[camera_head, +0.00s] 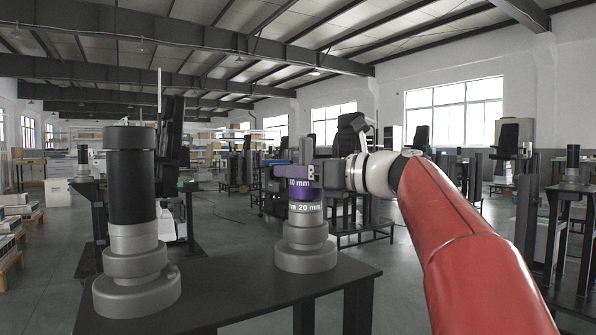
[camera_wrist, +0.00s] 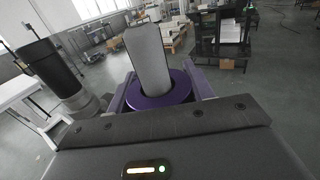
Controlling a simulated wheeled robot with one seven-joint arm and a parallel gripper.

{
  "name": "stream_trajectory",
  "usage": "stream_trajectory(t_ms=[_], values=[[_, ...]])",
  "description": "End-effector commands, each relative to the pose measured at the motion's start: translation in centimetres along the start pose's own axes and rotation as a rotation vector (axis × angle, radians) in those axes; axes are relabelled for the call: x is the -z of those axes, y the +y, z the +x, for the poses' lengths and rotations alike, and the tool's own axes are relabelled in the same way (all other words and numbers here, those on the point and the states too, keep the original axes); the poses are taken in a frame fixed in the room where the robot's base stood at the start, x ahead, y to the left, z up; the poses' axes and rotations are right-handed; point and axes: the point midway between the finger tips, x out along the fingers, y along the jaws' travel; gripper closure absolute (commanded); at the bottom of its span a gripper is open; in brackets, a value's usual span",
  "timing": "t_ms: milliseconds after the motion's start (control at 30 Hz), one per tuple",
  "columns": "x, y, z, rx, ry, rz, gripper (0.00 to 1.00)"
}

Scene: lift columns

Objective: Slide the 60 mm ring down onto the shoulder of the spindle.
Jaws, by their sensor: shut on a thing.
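The purple ring (camera_head: 300,191), marked "60 mm", is held in my gripper (camera_head: 303,172), whose jaws are shut on it. The grey spindle (camera_head: 305,248) stands upright on the table, with a wide base. Its post passes through the ring and shows above it. In the wrist view the ring (camera_wrist: 158,99) encircles the grey post (camera_wrist: 147,55) and purple jaws flank it. A band with "20 mm" lettering (camera_head: 307,207) shows directly below the ring. I cannot tell whether the ring touches the shoulder, which is partly hidden.
A dark table (camera_head: 240,290) carries the spindle. A second column with a black sleeve (camera_head: 131,185) and a stepped grey base stands at the table's left. It also shows at the left of the wrist view (camera_wrist: 48,68). The tabletop between the two columns is clear.

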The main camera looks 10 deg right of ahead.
Motion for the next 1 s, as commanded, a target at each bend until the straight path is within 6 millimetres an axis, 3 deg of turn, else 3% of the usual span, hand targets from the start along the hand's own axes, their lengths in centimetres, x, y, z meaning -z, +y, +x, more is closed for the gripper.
stream_trajectory(t_ms=[33, 200, 567, 1000], values=[[-0.1, 0.0, 0.0, 0.0, -0.001, -0.001, 0.45], [-0.1, 0.0, 0.0, 0.0, -0.001, -0.001, 0.23], [0.1, -0.1, -0.6, 0.001, 0.001, 0.0, 0.23], [-0.1, 0.0, -7.2, 0.003, 0.0, -0.001, 0.23]])
